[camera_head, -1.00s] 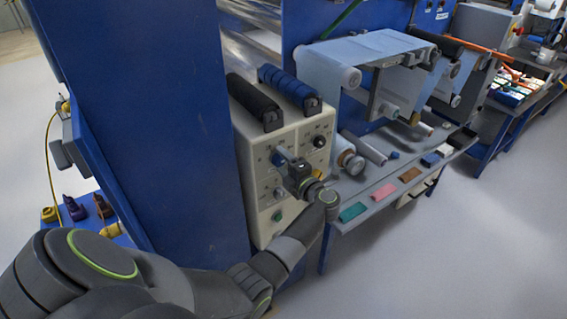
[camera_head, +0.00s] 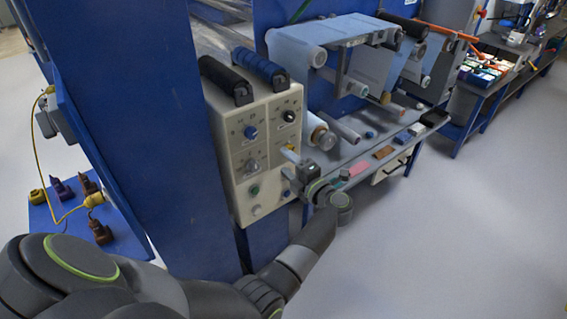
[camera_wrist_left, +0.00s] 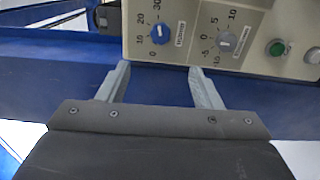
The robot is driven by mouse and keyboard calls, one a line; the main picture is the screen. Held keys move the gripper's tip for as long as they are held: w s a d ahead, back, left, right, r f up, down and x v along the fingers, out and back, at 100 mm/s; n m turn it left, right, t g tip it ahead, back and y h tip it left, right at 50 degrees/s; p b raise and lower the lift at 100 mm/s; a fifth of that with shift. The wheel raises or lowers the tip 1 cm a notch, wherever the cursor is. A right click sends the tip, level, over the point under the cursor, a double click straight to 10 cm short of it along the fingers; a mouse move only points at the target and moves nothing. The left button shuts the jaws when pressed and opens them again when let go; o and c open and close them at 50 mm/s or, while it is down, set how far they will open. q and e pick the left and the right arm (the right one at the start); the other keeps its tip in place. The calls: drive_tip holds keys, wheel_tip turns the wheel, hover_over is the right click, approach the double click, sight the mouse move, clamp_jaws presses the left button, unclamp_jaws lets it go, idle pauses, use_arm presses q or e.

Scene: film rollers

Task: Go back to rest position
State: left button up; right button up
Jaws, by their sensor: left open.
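My left gripper (camera_head: 288,176) reaches in front of the lower right part of the beige control box (camera_head: 240,137). In the left wrist view my left gripper (camera_wrist_left: 160,72) is open, with two parallel grey fingers and nothing between them. The control box shows just beyond the fingertips there, with a blue knob (camera_wrist_left: 160,33), a grey knob (camera_wrist_left: 226,42) and a green button (camera_wrist_left: 276,47). I cannot tell whether the fingertips touch the panel. My right gripper is in neither view.
A blue column (camera_head: 165,130) stands left of the box. Right of the box, a shelf (camera_head: 385,140) carries rollers and several coloured blocks. Yellow, purple and brown plugs sit on a blue board (camera_head: 115,235) at the left. The grey floor (camera_head: 470,240) at the right is clear.

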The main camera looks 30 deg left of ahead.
use_arm(q)
drive_tip(key=s+d+f+m+t+h+b, duration=0.15)
drive_tip(key=s+f+m+h, duration=0.3)
drive_tip(key=f+m, duration=0.55)
drive_tip(key=s+d+f+m+t+h+b, duration=0.15)
drive_tip(key=s+f+m+h, duration=0.35)
drive_tip(key=f, duration=1)
drive_tip(key=s+f+m+t+h, duration=0.2)
drive_tip(key=s+f+m+h, duration=0.3)
drive_tip(key=f+m, duration=0.55)
drive_tip(key=s+a+f+m+g, duration=0.1)
drive_tip(key=s+f+g, duration=0.2)
drive_tip(key=s, duration=1)
drive_tip(key=s+a+f+m+g+b, duration=0.1)
drive_tip(key=s+f+g, duration=0.3)
drive_tip(key=s+f, duration=0.6)
drive_tip(key=s+a+f+m+g, duration=0.1)
drive_tip(key=s+f+m+g, duration=0.2)
drive_tip(key=s, duration=1.3)
wheel_tip(320, 180, down, 4)
drive_tip(key=shift+r+g+h+b, duration=0.1)
drive_tip(key=shift+g+h+b, duration=0.3)
drive_tip(key=shift+g, duration=0.2)
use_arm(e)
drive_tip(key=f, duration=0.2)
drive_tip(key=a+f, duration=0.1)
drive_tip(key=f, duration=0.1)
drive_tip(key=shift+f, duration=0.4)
